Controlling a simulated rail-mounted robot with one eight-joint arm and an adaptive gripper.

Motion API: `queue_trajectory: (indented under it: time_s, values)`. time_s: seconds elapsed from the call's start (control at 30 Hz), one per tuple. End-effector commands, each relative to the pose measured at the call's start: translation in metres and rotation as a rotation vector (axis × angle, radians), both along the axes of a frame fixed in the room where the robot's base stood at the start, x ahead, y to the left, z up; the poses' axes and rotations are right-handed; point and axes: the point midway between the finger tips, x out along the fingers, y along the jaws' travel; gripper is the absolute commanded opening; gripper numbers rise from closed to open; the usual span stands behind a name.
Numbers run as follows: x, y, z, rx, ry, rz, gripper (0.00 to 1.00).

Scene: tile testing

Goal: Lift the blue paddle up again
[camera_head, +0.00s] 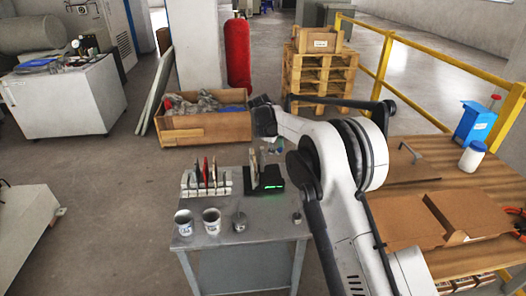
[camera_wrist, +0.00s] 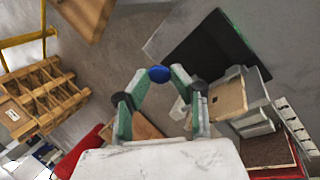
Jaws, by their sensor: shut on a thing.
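In the wrist view, a small round blue end, seemingly of the blue paddle (camera_wrist: 159,74), sits between the two green-edged fingertips of my gripper (camera_wrist: 160,76). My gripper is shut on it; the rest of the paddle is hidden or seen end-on. A black flat surface (camera_wrist: 200,60) with a green edge lies beyond it. In the head view, my wrist is above the black device (camera_head: 270,180) with a green display on the small grey table. The gripper's fingers are small there, and the blue paddle cannot be made out clearly.
A white slotted rack (camera_head: 207,188) with several upright tiles, one red, stands left of the device. Two pale cups (camera_head: 211,222) and small metal pots (camera_head: 239,222) stand along the grey table's (camera_head: 262,226) front. A wooden crate (camera_head: 203,127) is behind; a wooden bench (camera_head: 440,187) is right.

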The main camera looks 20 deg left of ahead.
Motion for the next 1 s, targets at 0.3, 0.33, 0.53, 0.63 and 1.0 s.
queue_trajectory:
  time_s: [0.3,0.33,0.53,0.63,1.0]
  values:
    - [0.0041,-0.0064,0.0022,-0.012,-0.008,-0.008,0.0]
    - [0.0041,-0.0063,0.0023,-0.012,-0.008,-0.008,0.0]
    - [0.004,-0.0061,0.0023,-0.012,-0.008,-0.008,0.34]
    - [0.0037,-0.0061,0.002,-0.012,-0.008,-0.008,0.41]
    - [-0.0009,-0.0036,0.0109,-0.012,-0.006,-0.007,0.41]
